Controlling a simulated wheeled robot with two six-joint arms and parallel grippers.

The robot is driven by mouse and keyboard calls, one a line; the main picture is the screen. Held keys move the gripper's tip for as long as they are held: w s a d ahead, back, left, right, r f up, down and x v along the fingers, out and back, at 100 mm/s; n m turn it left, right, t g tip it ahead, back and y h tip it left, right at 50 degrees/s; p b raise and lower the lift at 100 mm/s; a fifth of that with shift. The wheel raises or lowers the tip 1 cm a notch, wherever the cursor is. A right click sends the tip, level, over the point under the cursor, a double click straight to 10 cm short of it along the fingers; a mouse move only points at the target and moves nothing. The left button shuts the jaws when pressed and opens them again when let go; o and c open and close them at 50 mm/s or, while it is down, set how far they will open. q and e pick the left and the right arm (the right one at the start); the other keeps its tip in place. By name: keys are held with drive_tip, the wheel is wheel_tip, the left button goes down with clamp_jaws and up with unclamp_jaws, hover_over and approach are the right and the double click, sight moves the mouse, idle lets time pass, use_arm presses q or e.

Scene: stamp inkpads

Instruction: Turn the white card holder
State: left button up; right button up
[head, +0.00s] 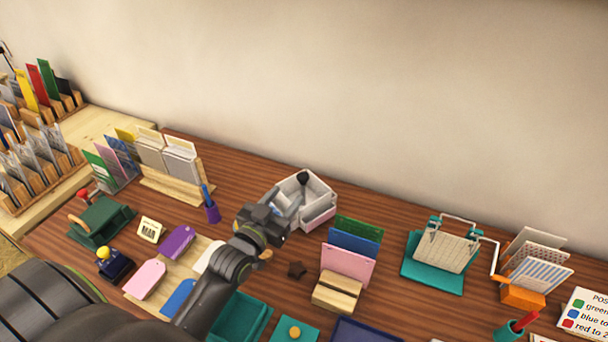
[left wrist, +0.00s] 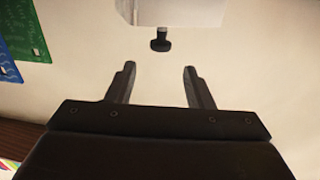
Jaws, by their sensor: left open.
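The white card holder (head: 322,190) is an open box with inner walls and a pinkish lower front, standing on the desk towards the back. A black knob (head: 303,177) shows at its back corner. My left gripper (head: 291,210) reaches in from the left, at the front left of the holder, and hides part of it. In the left wrist view the gripper (left wrist: 159,78) is open with nothing between its fingers. A white block (left wrist: 178,12) with a black knob (left wrist: 160,42) lies ahead of the fingertips, apart from them. My right gripper is not in view.
A wooden rack (head: 337,291) with green, blue and pink cards stands right of the arm. A pen cup (head: 212,213) and card racks stand left. A teal tray (head: 241,317) lies in front. A teal stand (head: 433,277) is farther right.

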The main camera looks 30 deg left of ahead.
sight(300, 179)
use_arm(q)
drive_tip(key=w, duration=0.9)
drive_tip(key=shift+w+d+f+p, duration=0.1)
drive_tip(key=shift+w+p, duration=0.15)
drive_tip(key=shift+p, duration=0.15)
clamp_jaws()
